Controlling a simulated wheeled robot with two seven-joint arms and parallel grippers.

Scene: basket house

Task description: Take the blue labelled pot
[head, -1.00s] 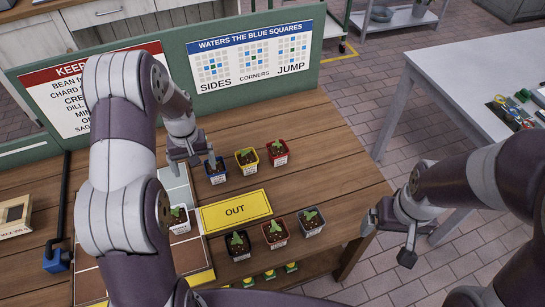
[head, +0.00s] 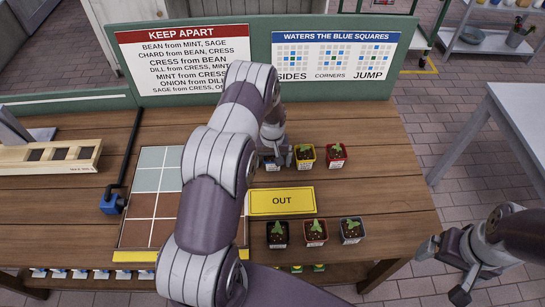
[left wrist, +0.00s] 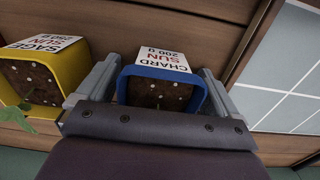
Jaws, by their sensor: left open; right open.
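The blue pot (left wrist: 162,92) has a white label reading CHARD SUN 200 g and dark soil. In the left wrist view it sits between the two fingers of my left gripper (left wrist: 152,96), which is open around it. In the head view my left gripper (head: 277,160) is down at the back row of pots and hides most of the blue pot. The yellow pot, labelled SAGE SUN, stands just beside it in the left wrist view (left wrist: 35,82) and in the head view (head: 305,157). My right gripper (head: 446,271) is open and empty, off the table's right side.
A red pot (head: 337,155) ends the back row. A yellow OUT plate (head: 282,201) lies in front, then a row of black (head: 278,235), dark red (head: 316,232) and grey (head: 352,231) pots. A tiled tray (head: 152,205) lies left, partly behind my arm. A green board (head: 262,50) bounds the back.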

